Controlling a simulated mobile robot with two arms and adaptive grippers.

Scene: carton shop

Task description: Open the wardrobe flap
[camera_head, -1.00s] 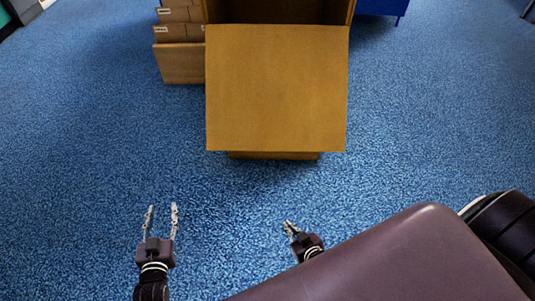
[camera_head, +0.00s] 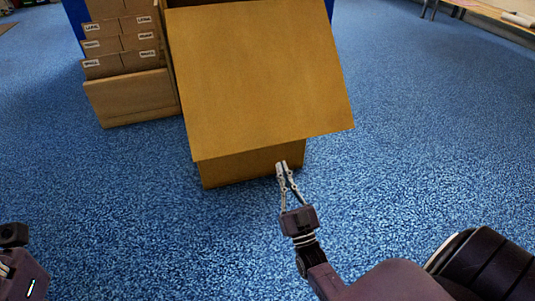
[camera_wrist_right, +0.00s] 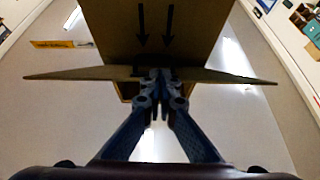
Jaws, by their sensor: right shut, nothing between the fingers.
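The wardrobe flap (camera_head: 260,75) is a wide brown cardboard panel on the front of the wardrobe carton (camera_head: 250,166). It slants out over the carton's lower front. My right gripper (camera_head: 282,168) is shut and empty, its tips close to the flap's lower edge, in front of the carton. In the right wrist view the flap (camera_wrist_right: 230,76) shows edge-on as a thin wide panel, and the shut fingertips (camera_wrist_right: 160,75) overlap it; I cannot tell if they touch. The carton's face with two dark arrows (camera_wrist_right: 185,22) rises behind. Part of my left arm shows at the lower left; its fingers are out of frame.
A cardboard holder (camera_head: 133,96) with several labelled flat cartons stands left of the wardrobe carton. A blue thing (camera_head: 74,14) is behind it. A table (camera_head: 490,12) stands at the far right. The blue carpet (camera_head: 420,120) is clear to the right.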

